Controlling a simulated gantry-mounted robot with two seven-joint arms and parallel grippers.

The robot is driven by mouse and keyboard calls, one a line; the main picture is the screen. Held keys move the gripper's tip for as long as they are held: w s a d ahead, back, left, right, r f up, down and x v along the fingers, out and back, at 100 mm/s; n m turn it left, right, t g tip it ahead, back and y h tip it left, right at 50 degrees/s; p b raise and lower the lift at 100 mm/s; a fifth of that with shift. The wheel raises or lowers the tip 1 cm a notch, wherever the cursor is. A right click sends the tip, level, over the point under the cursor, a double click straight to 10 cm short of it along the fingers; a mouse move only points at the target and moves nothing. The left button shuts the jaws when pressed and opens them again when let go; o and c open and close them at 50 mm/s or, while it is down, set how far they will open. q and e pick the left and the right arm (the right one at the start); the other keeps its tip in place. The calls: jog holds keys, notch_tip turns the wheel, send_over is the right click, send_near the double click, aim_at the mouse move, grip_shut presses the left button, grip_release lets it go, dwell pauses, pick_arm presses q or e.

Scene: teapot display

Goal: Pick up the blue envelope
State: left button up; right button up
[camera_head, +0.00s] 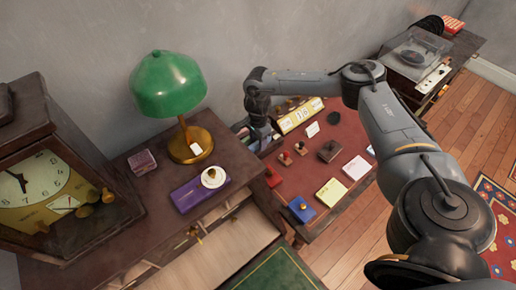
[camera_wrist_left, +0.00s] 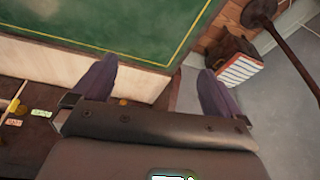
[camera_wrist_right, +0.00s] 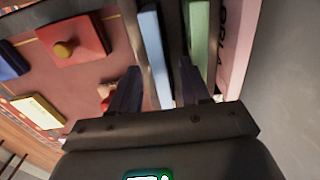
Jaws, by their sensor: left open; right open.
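The light blue envelope (camera_wrist_right: 154,55) stands on edge in a dark slotted holder in the right wrist view, beside a green envelope (camera_wrist_right: 198,40) and a pink one (camera_wrist_right: 236,45). My right gripper (camera_wrist_right: 160,75) is open, with its fingers toward the holder. The blue envelope shows between its fingertips; I cannot tell whether they touch it. In the head view my right gripper (camera_head: 258,132) is over the holder at the back of the red desk top and partly hides it. My left gripper (camera_wrist_left: 156,76) is open and empty in the left wrist view.
On the red desk top (camera_head: 325,178) are a calendar (camera_head: 299,115), a yellow note pad (camera_head: 331,192), a blue block (camera_head: 302,209) and small stamps. A green lamp (camera_head: 168,85), a clock (camera_head: 45,190) and a purple box (camera_head: 199,193) stand left. An open drawer (camera_head: 215,255) lies in front.

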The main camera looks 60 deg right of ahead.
grip_shut()
jog(key=shift+r, duration=0.1)
dwell(0.4)
